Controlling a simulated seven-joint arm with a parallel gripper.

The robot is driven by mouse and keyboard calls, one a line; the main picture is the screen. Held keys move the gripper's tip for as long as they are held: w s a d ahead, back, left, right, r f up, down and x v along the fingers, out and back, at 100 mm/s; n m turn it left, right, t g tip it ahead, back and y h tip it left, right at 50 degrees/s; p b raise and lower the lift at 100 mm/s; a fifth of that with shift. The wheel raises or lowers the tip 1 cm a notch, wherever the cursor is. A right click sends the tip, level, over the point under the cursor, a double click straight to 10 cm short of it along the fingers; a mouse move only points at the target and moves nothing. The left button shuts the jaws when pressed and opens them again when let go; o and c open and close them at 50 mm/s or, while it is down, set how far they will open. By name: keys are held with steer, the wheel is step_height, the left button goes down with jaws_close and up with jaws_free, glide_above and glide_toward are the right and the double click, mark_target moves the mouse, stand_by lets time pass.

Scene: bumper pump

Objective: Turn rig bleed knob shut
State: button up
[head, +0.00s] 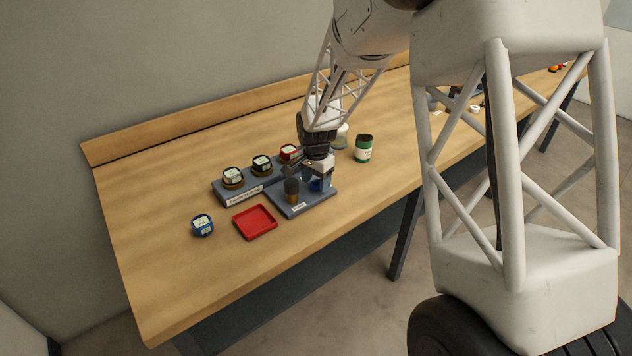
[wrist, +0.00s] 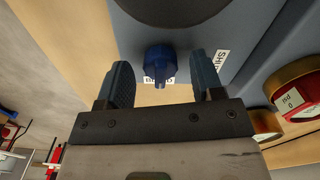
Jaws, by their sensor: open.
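The rig is a grey-blue base plate (head: 299,208) on the bench with a white label on its front. Its blue bleed knob (wrist: 160,58) shows in the wrist view in front of a partly covered white label; in the head view the blue part (head: 317,186) sits just below my gripper. My gripper (head: 318,172) reaches down over the rig. In the wrist view its two dark fingers (wrist: 160,70) are open, one on each side of the knob, with visible gaps. The knob's far side is hidden.
A dark-topped amber cylinder (head: 291,191) stands on the plate left of my gripper. Behind is a grey rack (head: 237,196) with several round gauges. A red tray (head: 255,222), a blue gauge (head: 202,225) and a green can (head: 363,148) stand nearby. The bench front is clear.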

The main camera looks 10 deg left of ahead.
steer(key=shift+f, duration=0.35)
steer(key=c, duration=0.9)
